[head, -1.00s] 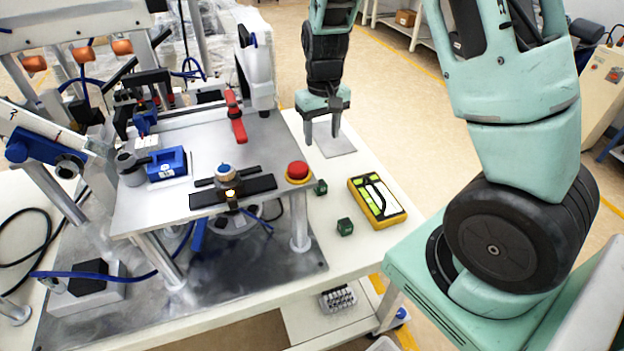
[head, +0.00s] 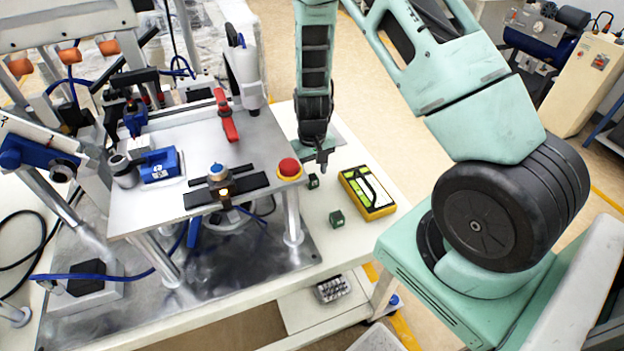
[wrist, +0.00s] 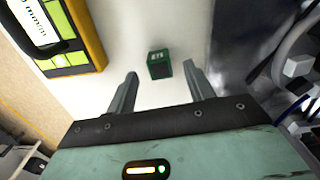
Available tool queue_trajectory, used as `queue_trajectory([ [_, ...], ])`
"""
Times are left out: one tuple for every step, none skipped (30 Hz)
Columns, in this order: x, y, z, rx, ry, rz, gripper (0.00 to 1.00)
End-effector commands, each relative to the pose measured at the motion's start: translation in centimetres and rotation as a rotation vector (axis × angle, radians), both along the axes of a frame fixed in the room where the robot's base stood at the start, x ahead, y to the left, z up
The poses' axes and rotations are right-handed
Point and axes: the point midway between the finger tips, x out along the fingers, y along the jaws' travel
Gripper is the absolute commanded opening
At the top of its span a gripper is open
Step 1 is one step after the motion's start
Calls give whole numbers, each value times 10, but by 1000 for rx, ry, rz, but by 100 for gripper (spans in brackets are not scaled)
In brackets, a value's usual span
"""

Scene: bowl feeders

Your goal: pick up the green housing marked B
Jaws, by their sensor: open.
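Two small green housings stand on the white bench. The far one (head: 313,181) is just below my gripper (head: 321,160), and the near one (head: 337,218) is closer to the front edge. In the wrist view one green housing (wrist: 159,64), apparently the far one, shows white marking on its face, too small to read surely as B. It lies in line with the gap between the two fingers of my gripper (wrist: 160,72), nearer the right fingertip. The fingers are apart, with nothing held. The housing rests on the bench.
A yellow-and-black meter (head: 367,192) lies right of the housings. A metal fixture table (head: 255,140) with a red button (head: 289,168) and a post stands close on their left. Bare bench surrounds the housings.

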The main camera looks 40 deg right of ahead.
Motion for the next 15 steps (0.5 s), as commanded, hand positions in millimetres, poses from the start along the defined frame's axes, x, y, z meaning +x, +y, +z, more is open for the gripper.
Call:
queue_trajectory([
  [-1,0,-5,1,3,-2,53],
  [-2,0,-9,1,4,-1,53],
  [-1,0,-15,1,3,0,53],
  [-1,0,-19,0,2,0,53],
  [-1,0,-22,0,2,0,53],
  [-1,0,-25,0,1,-1,53],
  [-1,1,-27,1,1,-1,53],
  [-1,1,-29,1,1,-1,53],
  [0,0,-30,0,0,-1,53],
  [0,0,-31,0,-1,-1,53],
  [0,0,-31,0,-1,-1,53],
  [0,0,-31,0,-2,0,53],
  [0,0,-31,0,-2,0,53],
  [0,0,-31,0,-2,0,53],
  [0,0,-31,0,-2,0,53],
])
